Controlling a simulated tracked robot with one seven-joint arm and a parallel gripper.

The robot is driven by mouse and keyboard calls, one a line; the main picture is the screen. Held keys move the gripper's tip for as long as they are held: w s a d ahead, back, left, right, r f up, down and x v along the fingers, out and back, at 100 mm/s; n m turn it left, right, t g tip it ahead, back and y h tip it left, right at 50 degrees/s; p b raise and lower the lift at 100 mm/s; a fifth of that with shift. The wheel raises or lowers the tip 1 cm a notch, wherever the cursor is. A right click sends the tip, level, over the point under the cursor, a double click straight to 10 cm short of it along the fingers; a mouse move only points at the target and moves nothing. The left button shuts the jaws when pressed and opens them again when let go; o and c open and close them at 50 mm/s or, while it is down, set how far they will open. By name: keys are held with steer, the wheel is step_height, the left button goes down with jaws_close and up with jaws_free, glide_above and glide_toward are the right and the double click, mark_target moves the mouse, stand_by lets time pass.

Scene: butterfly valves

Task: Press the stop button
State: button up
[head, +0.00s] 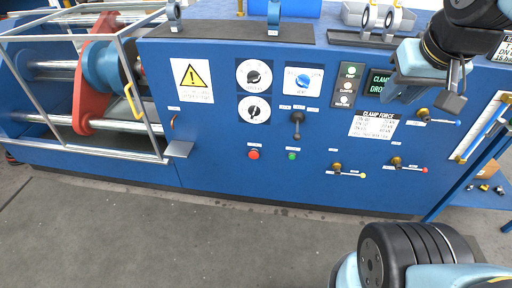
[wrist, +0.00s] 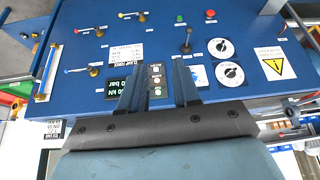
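The red button (head: 253,155) sits low on the blue panel in the head view, left of a green button (head: 292,156). Their labels are too small to read. In the wrist view, which is upside down, the red button (wrist: 210,14) shows at the top, right of the green button (wrist: 180,18). My gripper (head: 447,104) is at the upper right of the head view, up and to the right of the red button and well apart from it. In the wrist view the two fingers of my gripper (wrist: 158,84) stand apart with nothing between them; it is open and empty.
A black lever (head: 297,120) stands out above the green button. Two dials (head: 254,73) and a blue switch (head: 303,82) sit higher up. Several small valve handles (head: 347,172) stick out at the right. A caged clamp machine with a red plate (head: 92,75) is at the left.

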stand_by(0.3)
